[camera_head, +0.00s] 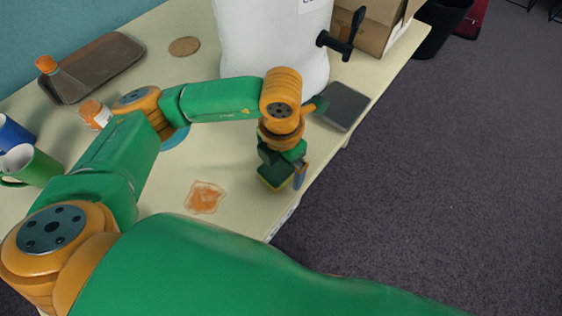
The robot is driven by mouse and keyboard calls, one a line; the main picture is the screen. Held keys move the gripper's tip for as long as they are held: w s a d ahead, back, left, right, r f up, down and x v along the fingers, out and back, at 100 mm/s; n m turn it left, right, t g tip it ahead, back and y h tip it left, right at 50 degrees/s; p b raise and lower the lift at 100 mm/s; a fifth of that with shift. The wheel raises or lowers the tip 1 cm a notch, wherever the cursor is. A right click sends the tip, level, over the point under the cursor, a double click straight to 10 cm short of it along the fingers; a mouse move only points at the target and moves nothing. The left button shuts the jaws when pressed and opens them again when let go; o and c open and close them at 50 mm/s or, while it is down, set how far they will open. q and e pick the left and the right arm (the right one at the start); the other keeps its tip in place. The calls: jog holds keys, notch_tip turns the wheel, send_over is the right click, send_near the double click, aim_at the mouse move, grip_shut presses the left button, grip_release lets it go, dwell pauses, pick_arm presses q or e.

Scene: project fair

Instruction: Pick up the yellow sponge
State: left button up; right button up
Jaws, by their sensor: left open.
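My left gripper (284,174) is open and points down at the right part of the table, near its edge. A small block with a dark green top and a thin yellow edge (272,179) shows right at the fingers; it looks like the yellow sponge, though the gripper partly hides it. I cannot tell whether the fingers touch it. A blue-grey part shows just right of it. My right gripper is not in view.
The floor lies right.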

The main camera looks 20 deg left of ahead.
pick_arm(q)
jog(key=shift+w+a+f, duration=0.15)
jog(key=shift+w+f, duration=0.05)
jog(key=shift+f, duration=0.15)
jog(key=shift+w+a+f, duration=0.1)
jog(key=shift+w, duration=0.3)
jog(key=shift+c, duration=0.4)
jog(key=shift+s, duration=0.25)
jog(key=c, duration=1.1)
jog(key=shift+c, duration=0.3)
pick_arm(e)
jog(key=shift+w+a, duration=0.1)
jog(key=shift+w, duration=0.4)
pick_arm(q)
jog(key=shift+w, duration=0.1)
notch_tip(320, 180, up, 3)
jog(key=shift+r, duration=0.1)
jog(key=s+a+r+b, duration=0.1)
jog(key=s+r+b, duration=0.2)
jog(key=s+r, duration=0.7)
jog(key=s, duration=0.4)
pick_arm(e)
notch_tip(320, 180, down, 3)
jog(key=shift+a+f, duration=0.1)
